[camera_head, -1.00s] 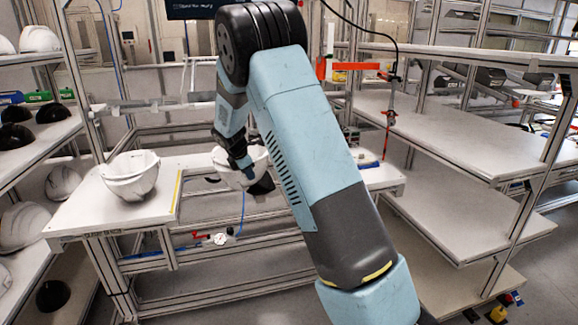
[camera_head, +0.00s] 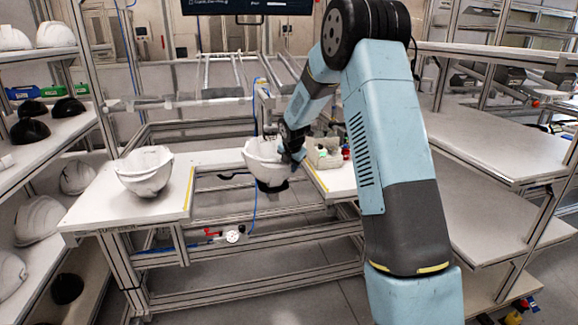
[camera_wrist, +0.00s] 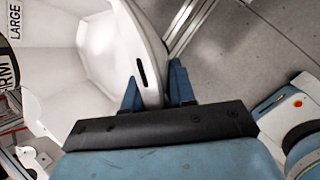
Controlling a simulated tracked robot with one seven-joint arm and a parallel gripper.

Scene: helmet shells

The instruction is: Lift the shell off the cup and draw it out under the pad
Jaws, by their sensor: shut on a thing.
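The white helmet shell (camera_head: 262,162) is bowl-like, open side up, over the gap in the middle of the bench. The dark cup (camera_head: 272,186) shows just under it; I cannot tell whether they touch. My gripper (camera_head: 293,155) is at the shell's right rim. In the wrist view, the blue fingers of my gripper (camera_wrist: 158,88) stand on both sides of the shell's rim (camera_wrist: 142,55), which has a dark slot, and are shut on it.
Nested white shells (camera_head: 145,170) stand on the left bench top, beside a yellow strip (camera_head: 189,188). A small box (camera_head: 324,153) with coloured items sits on the right bench top. Shelves with shells stand at far left, and empty shelves (camera_head: 490,145) at right.

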